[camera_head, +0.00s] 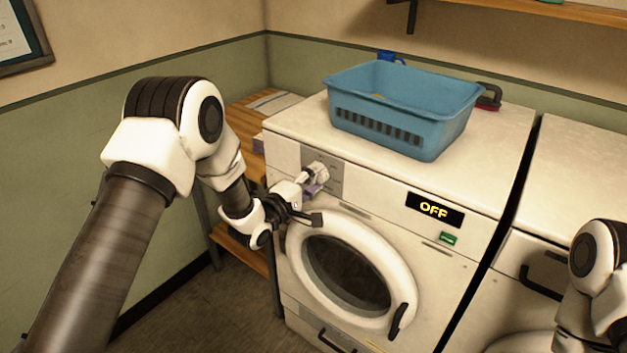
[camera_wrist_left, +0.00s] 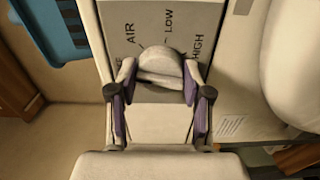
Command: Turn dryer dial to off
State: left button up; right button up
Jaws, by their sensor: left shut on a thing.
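The dryer (camera_head: 400,215) is white with a round glass door, and its display (camera_head: 435,209) reads OFF in yellow. The dial (camera_wrist_left: 160,66) is a pale round knob on a grey panel (camera_wrist_left: 208,22) marked AIR, LOW and HIGH in the left wrist view. My left gripper (camera_head: 314,182) is at this panel at the upper left of the dryer front. Its purple-padded fingers are shut on the dial, one on each side. The dial's pointer and any other markings are hidden or unclear. My right gripper is out of view.
A blue basket (camera_head: 400,105) stands on the dryer top. A green button (camera_head: 447,238) is below the display, and a black door handle (camera_head: 398,321) is lower. A second white machine (camera_head: 580,170) stands at the right. A wooden shelf (camera_head: 243,121) is at the left.

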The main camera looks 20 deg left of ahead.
pick_arm(q)
jog(key=shift+r+n, duration=0.1)
jog(key=shift+n, duration=1)
jog(key=o, duration=1.2)
jog(key=shift+c, duration=0.2)
jog(key=v, duration=1.2)
